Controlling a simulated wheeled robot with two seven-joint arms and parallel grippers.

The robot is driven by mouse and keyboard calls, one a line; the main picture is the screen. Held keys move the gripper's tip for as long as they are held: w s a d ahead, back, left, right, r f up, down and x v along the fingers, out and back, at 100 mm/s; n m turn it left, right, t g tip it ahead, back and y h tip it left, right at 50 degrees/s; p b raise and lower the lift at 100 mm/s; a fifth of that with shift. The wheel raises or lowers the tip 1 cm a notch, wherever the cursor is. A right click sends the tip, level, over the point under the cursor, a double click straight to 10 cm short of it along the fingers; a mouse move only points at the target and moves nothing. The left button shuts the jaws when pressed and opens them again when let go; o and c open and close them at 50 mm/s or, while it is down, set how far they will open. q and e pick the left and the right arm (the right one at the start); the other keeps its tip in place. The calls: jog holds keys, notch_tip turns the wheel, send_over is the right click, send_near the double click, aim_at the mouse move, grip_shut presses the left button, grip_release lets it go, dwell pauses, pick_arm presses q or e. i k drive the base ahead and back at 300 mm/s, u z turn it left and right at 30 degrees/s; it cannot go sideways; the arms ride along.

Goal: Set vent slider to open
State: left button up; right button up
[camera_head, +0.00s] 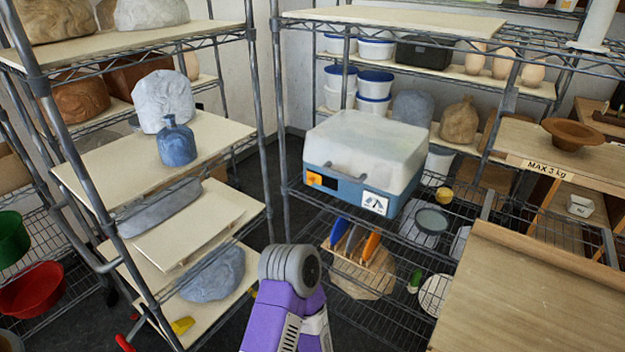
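A box (366,154) with a cloudy white lid and a blue-grey base stands on the wire rack at the centre. Its lid is down. Its front has a small orange and black panel (322,180) at the left and a white plate with dark markings (375,203) at the right. The vent slider cannot be clearly made out at this size, so its setting cannot be told. A purple and grey link of my arm rises from the bottom edge in front of the rack. Neither gripper is in view.
A shelf rack with boards, a blue jug (177,141) and wrapped lumps stands at the left. Below the box are a wooden rack of coloured discs (356,248) and a round grey-lidded container (432,220). A wooden tabletop (535,295) fills the lower right.

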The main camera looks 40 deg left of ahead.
aim_at(312, 180)
jog(key=z, duration=2.4)
jog(key=k, duration=1.55)
jog(key=u, duration=1.95)
jog(key=i, duration=1)
